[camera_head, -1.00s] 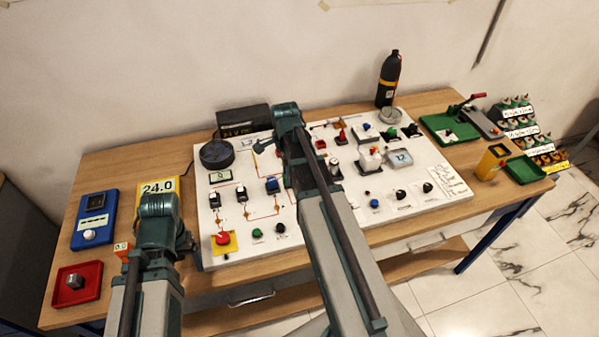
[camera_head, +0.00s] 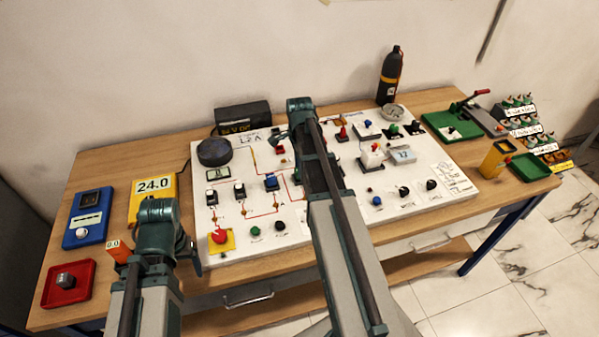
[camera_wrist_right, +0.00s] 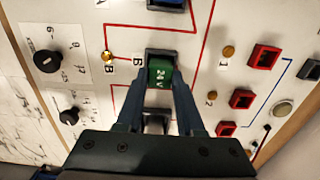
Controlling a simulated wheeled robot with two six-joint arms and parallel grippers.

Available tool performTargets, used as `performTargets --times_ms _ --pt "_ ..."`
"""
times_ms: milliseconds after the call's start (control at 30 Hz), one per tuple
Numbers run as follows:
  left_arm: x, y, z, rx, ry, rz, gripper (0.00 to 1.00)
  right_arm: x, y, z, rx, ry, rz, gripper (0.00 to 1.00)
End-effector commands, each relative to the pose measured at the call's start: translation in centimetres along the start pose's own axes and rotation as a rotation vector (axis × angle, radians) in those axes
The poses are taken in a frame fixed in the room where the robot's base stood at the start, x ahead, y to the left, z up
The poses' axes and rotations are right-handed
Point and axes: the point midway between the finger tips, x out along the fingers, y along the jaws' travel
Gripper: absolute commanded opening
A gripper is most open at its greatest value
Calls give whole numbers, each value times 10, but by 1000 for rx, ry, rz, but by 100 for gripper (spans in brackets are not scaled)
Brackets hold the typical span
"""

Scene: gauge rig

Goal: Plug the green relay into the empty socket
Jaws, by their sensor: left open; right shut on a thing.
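My right gripper (camera_wrist_right: 160,78) is shut on the green relay (camera_wrist_right: 160,74), marked "24 V", in the right wrist view. The relay is at a dark-framed socket (camera_wrist_right: 164,53) on the white panel (camera_head: 231,248). Whether it is seated or just above the socket, I cannot tell. In the head view my right arm covers the relay and most of this gripper. My left gripper (camera_head: 188,252) is open at the panel's front left corner, with its fingers mostly hidden by its wrist.
A blue block (camera_wrist_right: 168,4) sits in a dark frame beyond the relay. Red-framed parts (camera_wrist_right: 264,57) lie to the right and black knobs (camera_wrist_right: 46,61) to the left. In the head view a red tray (camera_head: 69,284) and blue meter (camera_head: 88,217) are at the left, and a dark bottle (camera_head: 390,75) at the back.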

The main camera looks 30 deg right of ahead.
Motion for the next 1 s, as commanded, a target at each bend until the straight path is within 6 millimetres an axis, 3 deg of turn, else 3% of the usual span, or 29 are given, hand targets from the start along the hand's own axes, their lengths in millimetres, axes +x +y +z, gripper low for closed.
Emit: performTargets --times_ms 367,400,567,1000 --pt "4 0 0 0 0 0 82 4 0 0 0 0 0 0" --pt "3 0 0 0 0 0 82 3 0 0 0 0 0 40" --pt "2 0 0 0 0 0 82 2 0 0 0 0 0 66" --pt "-3 0 0 0 0 0 82 -3 0 0 0 0 0 66"
